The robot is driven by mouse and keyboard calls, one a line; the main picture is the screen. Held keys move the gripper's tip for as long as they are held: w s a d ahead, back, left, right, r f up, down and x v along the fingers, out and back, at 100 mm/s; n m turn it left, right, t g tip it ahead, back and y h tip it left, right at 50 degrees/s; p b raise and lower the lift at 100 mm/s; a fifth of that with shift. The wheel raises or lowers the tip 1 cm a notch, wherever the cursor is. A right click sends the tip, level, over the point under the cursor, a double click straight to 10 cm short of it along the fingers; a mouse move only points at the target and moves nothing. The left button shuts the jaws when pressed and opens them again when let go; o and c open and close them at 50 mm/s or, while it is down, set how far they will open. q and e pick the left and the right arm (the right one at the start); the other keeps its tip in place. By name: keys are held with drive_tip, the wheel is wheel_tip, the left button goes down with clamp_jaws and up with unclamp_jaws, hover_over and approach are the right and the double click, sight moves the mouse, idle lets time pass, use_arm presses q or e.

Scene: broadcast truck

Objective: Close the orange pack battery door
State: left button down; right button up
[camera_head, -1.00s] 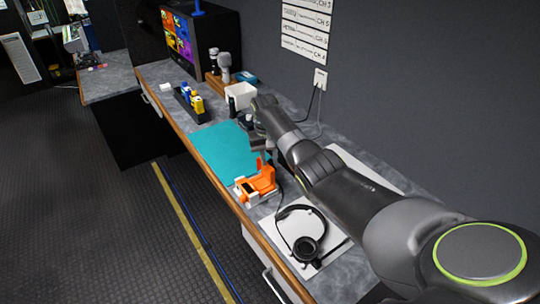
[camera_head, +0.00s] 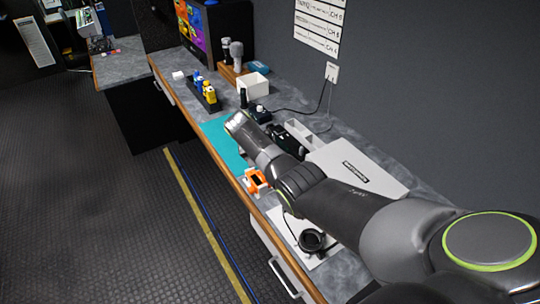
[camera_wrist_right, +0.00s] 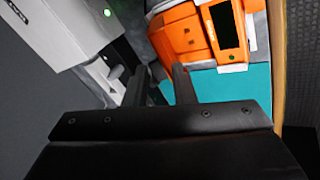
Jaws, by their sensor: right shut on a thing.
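The orange pack (camera_head: 256,178) is on the counter by the near edge of the teal mat, partly hidden by my right arm in the head view. Which part, and how the battery door stands, I cannot tell. My left gripper is not in view.
A headset (camera_head: 312,240) lies on a white sheet close by. A large white case (camera_head: 358,165) stands along the wall side. The teal mat (camera_head: 222,140) shows some bare room. A white bin (camera_head: 253,86) and a battery rack (camera_head: 206,95) are farther back.

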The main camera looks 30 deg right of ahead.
drive_tip(key=shift+a+f, duration=0.2)
drive_tip(key=shift+a, duration=0.05)
drive_tip(key=o, duration=0.7)
drive_tip(key=shift+c, duration=0.2)
drive_tip(key=shift+o, duration=1.3)
drive_tip(key=shift+w, duration=0.15)
drive_tip(key=shift+r, duration=0.1)
drive_tip(key=shift+a+r, duration=0.1)
drive_tip(key=shift+r, duration=0.15)
drive_tip(key=v, duration=1.6)
drive_tip(key=shift+a+r+b, duration=0.15)
drive_tip(key=shift+r+b, duration=0.15)
drive_tip(key=shift+b, duration=0.1)
